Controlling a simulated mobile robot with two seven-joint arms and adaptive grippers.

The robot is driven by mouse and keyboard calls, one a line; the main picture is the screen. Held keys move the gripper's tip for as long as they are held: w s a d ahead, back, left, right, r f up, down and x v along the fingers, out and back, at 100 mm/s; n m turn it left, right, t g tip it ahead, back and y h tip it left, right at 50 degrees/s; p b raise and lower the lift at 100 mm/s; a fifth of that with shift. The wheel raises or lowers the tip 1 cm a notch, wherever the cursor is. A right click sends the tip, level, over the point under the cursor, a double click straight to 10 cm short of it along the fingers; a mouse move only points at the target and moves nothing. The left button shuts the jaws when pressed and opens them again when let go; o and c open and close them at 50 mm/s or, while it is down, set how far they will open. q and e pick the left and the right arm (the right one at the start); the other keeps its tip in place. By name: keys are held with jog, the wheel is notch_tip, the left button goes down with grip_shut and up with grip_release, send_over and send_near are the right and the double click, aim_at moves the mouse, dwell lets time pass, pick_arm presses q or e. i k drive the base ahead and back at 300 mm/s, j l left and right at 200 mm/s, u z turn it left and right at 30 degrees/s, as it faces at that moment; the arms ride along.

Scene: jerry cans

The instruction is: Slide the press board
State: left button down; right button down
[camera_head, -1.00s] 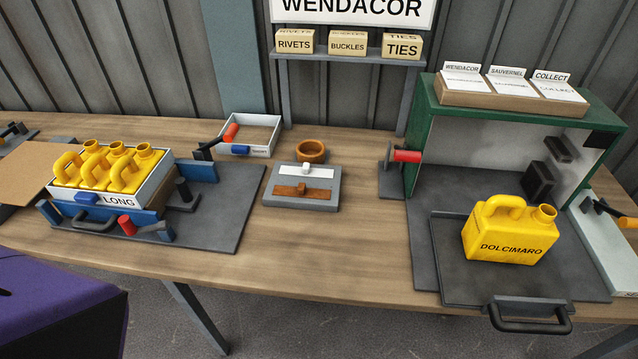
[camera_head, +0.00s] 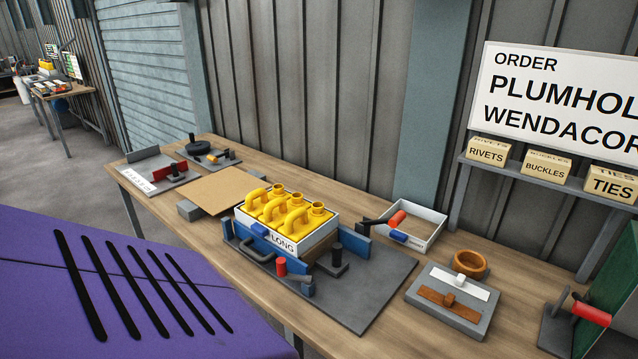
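The crate holds several yellow jerry cans (camera_head: 287,205) and sits in a blue-walled fixture (camera_head: 358,247) on a dark grey plate (camera_head: 385,285). A dark bar handle (camera_head: 249,251) and a red-topped lever (camera_head: 281,267) are at the fixture's front. Neither of my grippers is in view.
Further left are a red-handled clamp (camera_head: 168,172) and a second small fixture (camera_head: 207,151). A white tray (camera_head: 425,232) and a grey block with two sliders (camera_head: 450,298) stand to the right. A purple slotted surface (camera_head: 110,265) fills the lower left.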

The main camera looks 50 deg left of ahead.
aim_at(319, 254)
jog(key=u, duration=1.7)
